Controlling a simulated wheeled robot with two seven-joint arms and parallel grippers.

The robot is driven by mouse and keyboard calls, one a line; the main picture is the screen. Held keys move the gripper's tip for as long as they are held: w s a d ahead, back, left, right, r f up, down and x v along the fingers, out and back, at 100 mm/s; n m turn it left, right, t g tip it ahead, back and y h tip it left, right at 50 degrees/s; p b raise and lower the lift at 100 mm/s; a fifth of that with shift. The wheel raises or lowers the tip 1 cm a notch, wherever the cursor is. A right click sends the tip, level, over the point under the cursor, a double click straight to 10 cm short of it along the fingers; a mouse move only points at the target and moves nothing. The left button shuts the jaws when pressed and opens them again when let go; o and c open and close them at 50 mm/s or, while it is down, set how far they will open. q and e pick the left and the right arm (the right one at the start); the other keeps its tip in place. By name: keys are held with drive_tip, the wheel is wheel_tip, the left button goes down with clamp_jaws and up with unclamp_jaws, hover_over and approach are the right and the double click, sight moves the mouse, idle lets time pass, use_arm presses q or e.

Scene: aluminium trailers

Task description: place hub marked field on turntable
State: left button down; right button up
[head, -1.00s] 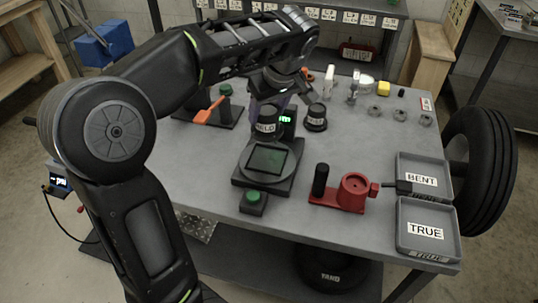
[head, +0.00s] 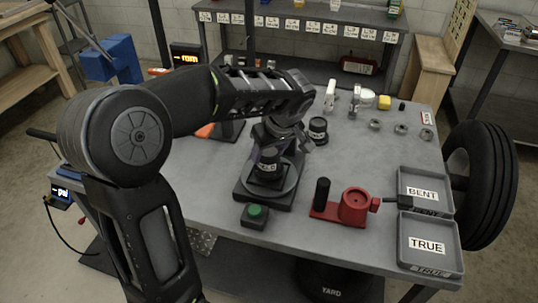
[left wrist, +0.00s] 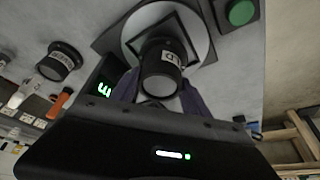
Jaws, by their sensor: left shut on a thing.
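The black hub marked FIELD (head: 268,167) has a white label, partly turned away, and stands upright over the turntable (head: 288,188). The turntable is a round grey disc on a dark base. My left gripper (head: 272,146) is shut on the hub from the far side. In the left wrist view the hub (left wrist: 162,72) sits between the fingers, in front of the turntable disc (left wrist: 200,30) and its dark square centre. I cannot tell whether its underside touches the disc. A second labelled black hub (head: 318,130) stands behind, to the right. My right gripper is not in view.
A green button (head: 255,212) is just in front of the turntable. A red fixture with a black handle (head: 353,206) stands to the right, before the BENT tray (head: 424,178) and TRUE tray (head: 430,247). Several metal rings (head: 400,129) lie at the back right.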

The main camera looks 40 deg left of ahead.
use_arm(q)
drive_tip(key=shift+f, duration=0.75)
drive_tip(key=shift+f, duration=0.1)
drive_tip(key=c, duration=0.5)
unclamp_jaws()
drive_tip(key=v, duration=1.2)
drive_tip(key=shift+s+b, duration=0.1)
drive_tip(key=shift+b, duration=0.2)
